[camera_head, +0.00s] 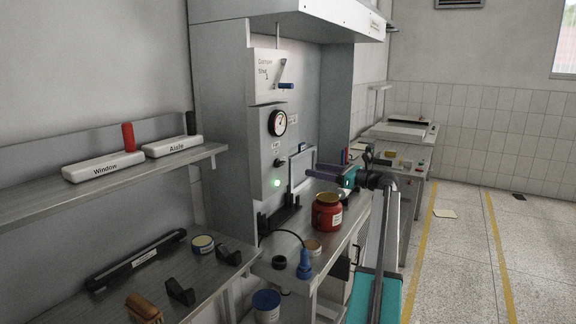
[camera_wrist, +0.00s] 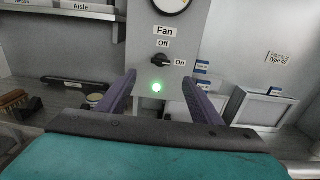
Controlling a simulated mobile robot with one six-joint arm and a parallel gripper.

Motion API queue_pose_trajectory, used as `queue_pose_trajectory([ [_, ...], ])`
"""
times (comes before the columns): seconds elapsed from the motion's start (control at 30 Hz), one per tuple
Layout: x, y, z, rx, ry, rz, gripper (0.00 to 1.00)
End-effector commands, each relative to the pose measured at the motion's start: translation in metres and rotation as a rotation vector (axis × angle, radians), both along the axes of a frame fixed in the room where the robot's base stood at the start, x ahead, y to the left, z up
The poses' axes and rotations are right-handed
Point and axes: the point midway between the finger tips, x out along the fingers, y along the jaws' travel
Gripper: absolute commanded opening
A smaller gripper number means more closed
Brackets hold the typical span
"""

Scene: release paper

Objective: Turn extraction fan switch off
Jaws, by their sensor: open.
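The fan switch (camera_wrist: 161,61) is a small black rotary knob on a grey panel, below the labels "Fan" and "Off" and left of "On". It appears to point toward "On". In the head view the switch (camera_head: 279,163) sits under the round gauge. A green light (camera_wrist: 157,87) glows below it and also shows in the head view (camera_head: 277,183). My gripper (camera_wrist: 159,78) has its two purple fingers spread apart, with nothing between them. In the head view my gripper (camera_head: 310,172) is to the right of the panel, apart from the switch.
A red jar (camera_head: 327,215) stands on the bench below my gripper. A framed panel (camera_head: 301,166) stands behind the fingers. A lever (camera_head: 285,86) sticks out above the gauge (camera_head: 278,123). Shelves with white boxes (camera_head: 103,166) are at the left. The floor at the right is mostly clear.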

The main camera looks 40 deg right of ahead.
Motion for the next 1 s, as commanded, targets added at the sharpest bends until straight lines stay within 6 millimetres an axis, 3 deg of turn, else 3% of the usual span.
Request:
queue_pose_trajectory([
  [0.37,0.013,-0.001,0.001,0.000,0.001,-0.006,0.59],
  [1.0,0.098,0.020,0.002,0.000,0.001,-0.007,0.59],
])
